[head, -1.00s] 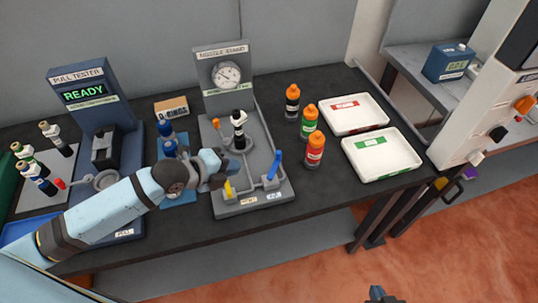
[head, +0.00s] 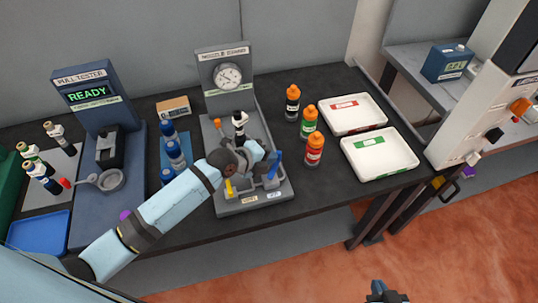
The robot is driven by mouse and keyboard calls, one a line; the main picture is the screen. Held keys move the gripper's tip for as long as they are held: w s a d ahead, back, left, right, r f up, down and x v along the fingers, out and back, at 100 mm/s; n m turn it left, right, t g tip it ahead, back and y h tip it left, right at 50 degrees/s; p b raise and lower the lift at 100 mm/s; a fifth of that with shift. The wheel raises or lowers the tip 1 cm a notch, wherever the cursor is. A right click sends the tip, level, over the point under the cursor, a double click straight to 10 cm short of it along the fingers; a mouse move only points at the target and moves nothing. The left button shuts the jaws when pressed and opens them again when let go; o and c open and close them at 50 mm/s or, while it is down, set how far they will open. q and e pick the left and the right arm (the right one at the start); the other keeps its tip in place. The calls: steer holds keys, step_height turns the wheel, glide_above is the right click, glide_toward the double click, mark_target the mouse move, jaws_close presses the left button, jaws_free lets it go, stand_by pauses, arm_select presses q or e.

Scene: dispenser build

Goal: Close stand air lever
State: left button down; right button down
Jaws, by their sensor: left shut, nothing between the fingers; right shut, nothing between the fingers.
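The nozzle stand (head: 222,50) is a grey fixture with a round gauge (head: 228,76) on its back panel and a dark, white-banded nozzle (head: 240,122) upright on its base. At the front of the base are a yellow lever (head: 229,186) on the left and a blue lever (head: 274,166) on the right, both raised. Their small labels are too blurred to read. My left gripper (head: 270,165) is shut and empty, right beside the blue lever; I cannot tell whether they touch. My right gripper (head: 385,292) is shut and empty at the bottom edge, well off the table.
Orange-capped bottles (head: 314,151) stand right of the stand, near a red-labelled tray (head: 380,108) and a green-labelled tray (head: 409,160). Left are blue-capped bottles (head: 175,155), an O-rings box (head: 172,106) and the pull tester (head: 84,76) reading READY.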

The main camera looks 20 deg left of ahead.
arm_select(q)
steer(key=shift+b, duration=0.5)
steer(key=shift+w+d+m+h, duration=0.1)
steer(key=shift+m+h, duration=0.2)
steer(key=shift+g+b, duration=0.3)
